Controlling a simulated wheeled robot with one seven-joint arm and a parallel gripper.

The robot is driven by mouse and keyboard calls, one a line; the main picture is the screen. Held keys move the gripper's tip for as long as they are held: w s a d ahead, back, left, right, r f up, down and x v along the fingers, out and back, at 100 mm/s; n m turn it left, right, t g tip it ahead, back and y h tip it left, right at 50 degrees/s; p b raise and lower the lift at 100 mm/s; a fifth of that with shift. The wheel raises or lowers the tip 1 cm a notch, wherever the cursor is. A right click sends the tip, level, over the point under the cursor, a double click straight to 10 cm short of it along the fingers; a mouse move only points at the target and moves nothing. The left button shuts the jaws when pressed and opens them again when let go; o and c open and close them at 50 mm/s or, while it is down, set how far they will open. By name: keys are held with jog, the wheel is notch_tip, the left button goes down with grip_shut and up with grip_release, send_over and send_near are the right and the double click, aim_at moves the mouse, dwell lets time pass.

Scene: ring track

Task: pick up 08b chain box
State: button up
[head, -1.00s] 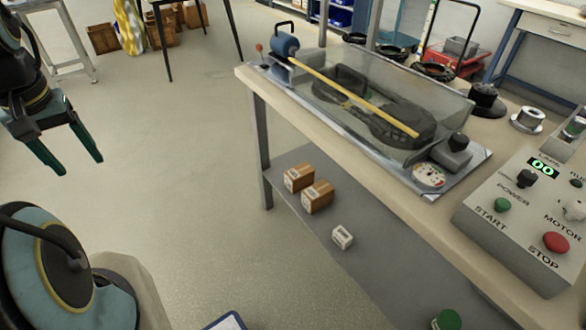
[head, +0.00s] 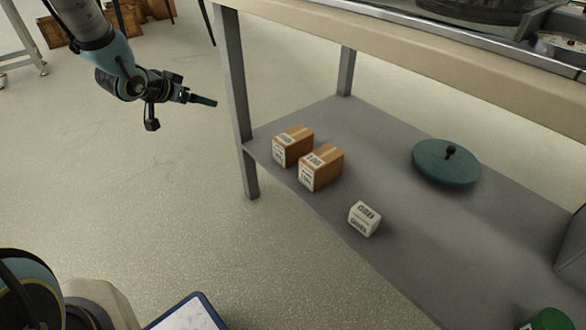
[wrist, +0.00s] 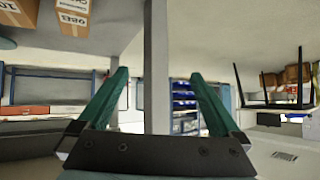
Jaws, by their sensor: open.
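Two brown cartons stand side by side on the grey lower shelf (head: 395,195) of the bench. The one nearer the bench leg is the 08B chain box (head: 293,147); its 08B label shows more clearly in the wrist view (wrist: 73,17), upper left, partly cut off. The other carton (head: 321,168) stands just right of it, and its cropped label shows in the wrist view (wrist: 18,10). My gripper (head: 208,101) is open and empty, left of the bench leg, outside the shelf and apart from the boxes. Its teal fingers (wrist: 160,80) stand wide apart.
The grey bench leg (head: 236,95) stands between my gripper and the shelf, and appears between the fingers in the wrist view. A small white box (head: 364,218) and a round green lid (head: 446,162) are also on the shelf. The bench top (head: 400,35) overhangs it.

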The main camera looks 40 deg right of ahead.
aim_at(280, 141)
jog(key=s+d+f+m+g+h+b, duration=0.1)
jog(key=s+d+f+g+b, duration=0.1)
jog(key=s+d+f+b, duration=0.1)
jog(key=s+d+f+m+g+h+b, duration=0.1)
jog(key=s+d+f+m+g+b, duration=0.1)
jog(key=d+f, duration=0.4)
jog(key=s+d+f+m+g+h+b, duration=0.1)
jog(key=s+d+f+m+h+b, duration=0.1)
jog(key=s+d+f+b, duration=0.2)
jog(key=shift+s+d+f+g+b, duration=0.2)
jog(key=shift+s+f+g+b, duration=0.25)
jog(key=shift+s+f, duration=0.65)
jog(key=x, duration=0.2)
jog(key=b+x, duration=0.1)
jog(key=x, duration=0.1)
jog(key=shift+s+d+f+b, duration=0.1)
jog(key=shift+s+d+b, duration=0.15)
jog(key=shift+d+b, duration=0.05)
jog(key=b+x, duration=0.3)
jog(key=x, duration=0.2)
jog(key=shift+d+f, duration=0.1)
jog(key=shift+f, duration=0.15)
jog(key=shift+w+d+f, duration=0.1)
jog(key=shift+d, duration=0.35)
grip_shut()
